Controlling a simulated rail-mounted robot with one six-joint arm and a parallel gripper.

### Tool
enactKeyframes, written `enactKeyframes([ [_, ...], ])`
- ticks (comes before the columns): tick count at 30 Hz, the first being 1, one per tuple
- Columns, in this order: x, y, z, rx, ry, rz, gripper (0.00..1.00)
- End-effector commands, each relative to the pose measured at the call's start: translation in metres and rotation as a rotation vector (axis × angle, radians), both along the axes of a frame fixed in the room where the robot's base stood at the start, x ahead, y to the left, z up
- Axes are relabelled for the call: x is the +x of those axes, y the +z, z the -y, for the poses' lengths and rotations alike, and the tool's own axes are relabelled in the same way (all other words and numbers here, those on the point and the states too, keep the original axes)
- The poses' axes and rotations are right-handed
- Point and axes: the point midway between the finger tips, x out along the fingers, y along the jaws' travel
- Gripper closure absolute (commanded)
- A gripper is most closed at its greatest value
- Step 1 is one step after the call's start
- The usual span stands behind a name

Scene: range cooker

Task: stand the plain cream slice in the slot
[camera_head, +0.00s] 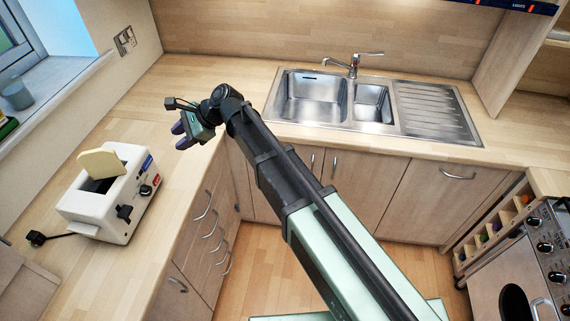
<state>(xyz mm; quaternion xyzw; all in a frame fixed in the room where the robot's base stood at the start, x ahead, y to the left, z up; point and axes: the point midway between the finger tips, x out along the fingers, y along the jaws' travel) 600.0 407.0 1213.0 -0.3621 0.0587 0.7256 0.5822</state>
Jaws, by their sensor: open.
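A plain cream slice (101,163) stands on edge in the top opening of the white toaster (88,206), slightly tilted, its upper part showing above the rim. Its lower part is hidden inside. The toaster is on the wooden counter at the left. My gripper (180,135) is open and empty, above the counter's right edge, to the upper right of the toaster and well apart from the slice.
A plug and short cord (38,237) lie at the toaster's left. A steel double sink (320,97) with a tap (354,64) is at the back. The counter (150,95) behind the toaster is clear. A cooker (540,245) stands at the right.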

Motion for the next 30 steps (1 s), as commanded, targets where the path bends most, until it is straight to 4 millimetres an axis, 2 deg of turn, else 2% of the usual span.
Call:
enactKeyframes([
  [1,-0.014,-0.014,0.061,-0.096,0.057,0.133,0.59],
  [2,-0.02,-0.023,0.098,-0.173,0.117,0.226,0.59],
  [3,-0.031,-0.035,0.147,-0.278,0.211,0.336,0.59],
  [5,-0.052,-0.05,0.219,-0.436,0.368,0.46,0.59],
  [6,-0.069,-0.057,0.261,-0.53,0.48,0.514,0.59],
  [9,-0.109,-0.067,0.345,-0.702,0.738,0.565,0.59],
  [12,-0.136,-0.069,0.392,-0.783,0.911,0.56,0.59],
  [15,-0.144,-0.069,0.407,-0.807,0.98,0.551,0.59],
  [23,-0.142,-0.074,0.407,-0.807,0.986,0.553,0.59],
  [26,-0.142,-0.103,0.407,-0.807,0.985,0.554,0.59],
  [30,-0.142,-0.161,0.406,-0.806,0.985,0.555,0.59],
])
